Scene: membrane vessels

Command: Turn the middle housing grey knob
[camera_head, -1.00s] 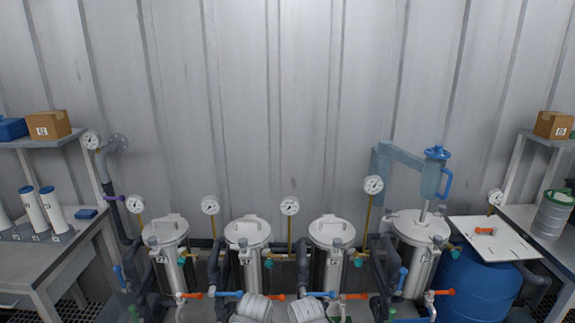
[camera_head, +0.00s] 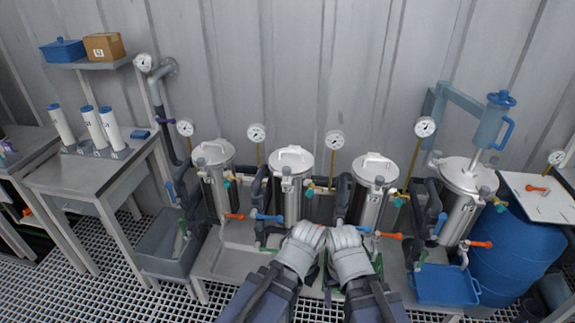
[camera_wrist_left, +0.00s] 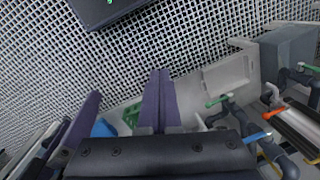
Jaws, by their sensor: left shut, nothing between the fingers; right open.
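Several silver lidded housings stand in a row in the head view. The middle housing (camera_head: 291,190) of the left three has a handled lid. A small grey knob-like fitting (camera_head: 286,171) shows at its front, too small to make out well. My left gripper (camera_head: 306,236) is low in front of this housing, apart from the fitting. Its dark fingers (camera_wrist_left: 158,100) are together and empty in the left wrist view. My right gripper (camera_head: 345,238) is beside it, in front of the right housing (camera_head: 372,195); it is open, its fingers mostly hidden by the wrist.
Orange and blue valve handles (camera_head: 388,235) and dark pipes (camera_head: 340,195) crowd the housings' fronts. A blue tray (camera_head: 445,285) and blue barrel (camera_head: 515,250) are right. A grey bin (camera_head: 165,245) and bench (camera_head: 90,175) are left. Pressure gauges (camera_head: 256,133) rise behind. Grating floor lies left.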

